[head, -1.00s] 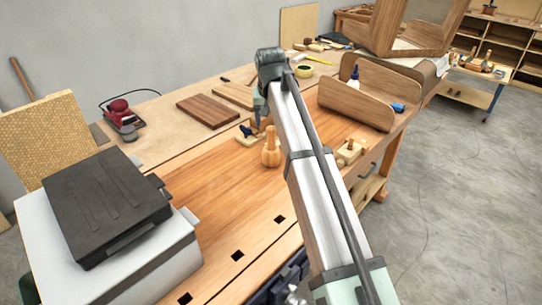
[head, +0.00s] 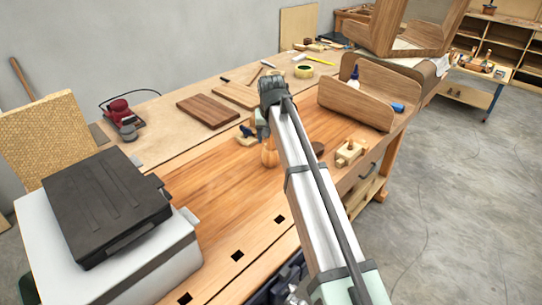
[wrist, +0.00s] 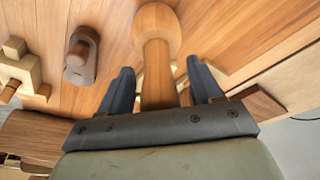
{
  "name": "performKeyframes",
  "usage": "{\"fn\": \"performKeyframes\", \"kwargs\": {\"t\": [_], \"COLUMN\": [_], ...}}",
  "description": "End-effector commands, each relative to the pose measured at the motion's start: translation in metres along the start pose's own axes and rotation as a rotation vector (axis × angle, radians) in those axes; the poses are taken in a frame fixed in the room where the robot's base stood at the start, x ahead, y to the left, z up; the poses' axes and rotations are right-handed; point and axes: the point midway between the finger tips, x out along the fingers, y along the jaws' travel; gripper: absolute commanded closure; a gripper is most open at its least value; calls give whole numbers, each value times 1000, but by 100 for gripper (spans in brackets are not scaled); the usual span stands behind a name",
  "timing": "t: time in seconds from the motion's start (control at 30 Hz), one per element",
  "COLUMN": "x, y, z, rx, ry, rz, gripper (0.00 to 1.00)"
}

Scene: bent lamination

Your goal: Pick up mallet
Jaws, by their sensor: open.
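The mallet (head: 269,156) is a pale turned-wood piece with a rounded head, standing on the workbench. In the head view its upper part is hidden behind my gripper (head: 262,128). In the wrist view the round mallet head (wrist: 156,25) is at the top centre, and its handle runs down between the two dark fingers. My gripper (wrist: 160,64) is open, with one finger on each side of the handle. A gap shows on both sides, so the fingers look apart from the handle.
A wooden block tool (head: 350,152) and a dark rounded tool (wrist: 82,55) stand right of the mallet in the head view. An angled wooden panel piece (head: 350,105) stands at back right.

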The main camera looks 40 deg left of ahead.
Motion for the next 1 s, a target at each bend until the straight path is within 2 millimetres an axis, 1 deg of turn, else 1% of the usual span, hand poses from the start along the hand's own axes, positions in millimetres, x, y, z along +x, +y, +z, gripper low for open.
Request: {"fn": "performKeyframes", "kwargs": {"t": [0.13,0.8,1.0], "x": [0,0,-1], "y": [0,0,0], "z": [0,0,0], "rx": [0,0,0], "ry": [0,0,0], "rz": [0,0,0], "gripper": [37,100,100]}}
